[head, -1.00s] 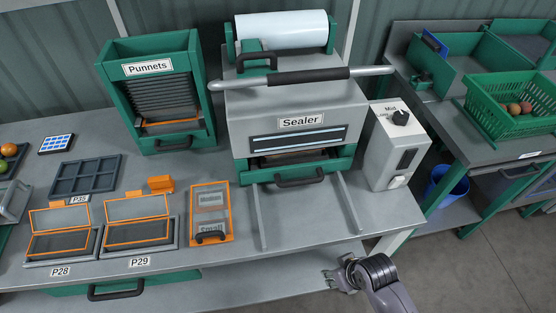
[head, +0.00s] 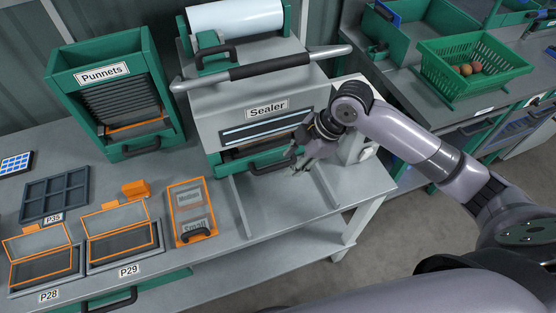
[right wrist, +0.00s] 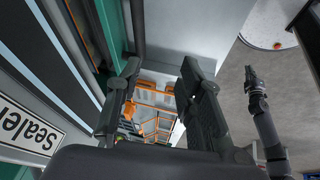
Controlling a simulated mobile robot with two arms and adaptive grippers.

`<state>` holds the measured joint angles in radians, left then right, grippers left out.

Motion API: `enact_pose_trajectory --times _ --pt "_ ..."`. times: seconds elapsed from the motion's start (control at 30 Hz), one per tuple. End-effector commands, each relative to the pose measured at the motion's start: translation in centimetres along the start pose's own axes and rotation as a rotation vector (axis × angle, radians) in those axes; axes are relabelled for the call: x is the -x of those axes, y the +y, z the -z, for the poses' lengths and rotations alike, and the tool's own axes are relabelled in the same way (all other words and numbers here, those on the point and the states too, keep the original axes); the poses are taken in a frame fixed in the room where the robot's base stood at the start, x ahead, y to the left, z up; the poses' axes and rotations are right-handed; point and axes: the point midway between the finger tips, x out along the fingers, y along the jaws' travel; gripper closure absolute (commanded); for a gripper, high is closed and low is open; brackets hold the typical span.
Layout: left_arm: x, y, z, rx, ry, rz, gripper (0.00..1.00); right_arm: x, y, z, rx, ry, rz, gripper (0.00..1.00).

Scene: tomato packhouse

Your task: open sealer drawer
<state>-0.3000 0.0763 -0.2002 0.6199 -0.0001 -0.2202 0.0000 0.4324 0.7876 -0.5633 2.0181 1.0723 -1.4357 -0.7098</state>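The sealer (head: 225,105) is a grey machine with a green drawer (head: 228,168) low in its front. The drawer's dark handle (head: 270,168) shows in the head view, and the drawer looks shut. My right gripper (head: 303,155) is just right of the handle, in front of the sealer. In the right wrist view its fingers (right wrist: 160,75) are apart with nothing between them. A dark bar (right wrist: 138,25), likely the handle, shows beyond the left finger; I cannot tell whether they touch. My left gripper (right wrist: 251,78) appears small in the right wrist view, away over the floor.
The sealer's long lever bar (head: 270,66) runs across above its front. Two rails (head: 327,187) lie on the bench below the drawer, with clear bench between them. An orange-framed size panel (head: 188,210) lies left of the rails. A punnet dispenser (head: 120,90) stands left.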

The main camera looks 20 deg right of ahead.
Motion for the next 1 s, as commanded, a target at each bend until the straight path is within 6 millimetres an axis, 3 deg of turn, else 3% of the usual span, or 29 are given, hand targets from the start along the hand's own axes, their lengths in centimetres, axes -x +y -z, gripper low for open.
enact_pose_trajectory --times 0.03,0.2,0.4,0.57,1.0 --pt "0.2 -0.1 0.0 0.000 0.000 0.001 1.00 2.1 1.6 -0.6 0.047 -0.013 0.001 0.65" --pt "0.3 -0.1 0.0 -0.001 0.000 0.002 1.00 6.7 3.9 -1.4 0.143 -0.007 0.030 0.65" --pt "0.4 -0.2 0.0 -0.001 0.000 0.002 1.00 8.2 4.4 -1.6 0.174 0.005 0.043 0.65" --pt "0.8 -0.3 0.0 -0.002 -0.001 0.003 1.00 6.3 4.3 -1.5 0.173 0.008 0.046 0.65" --pt "2.7 -0.4 0.2 -0.002 -0.001 0.004 1.00 -3.1 3.9 -1.4 0.173 0.006 0.045 0.65"
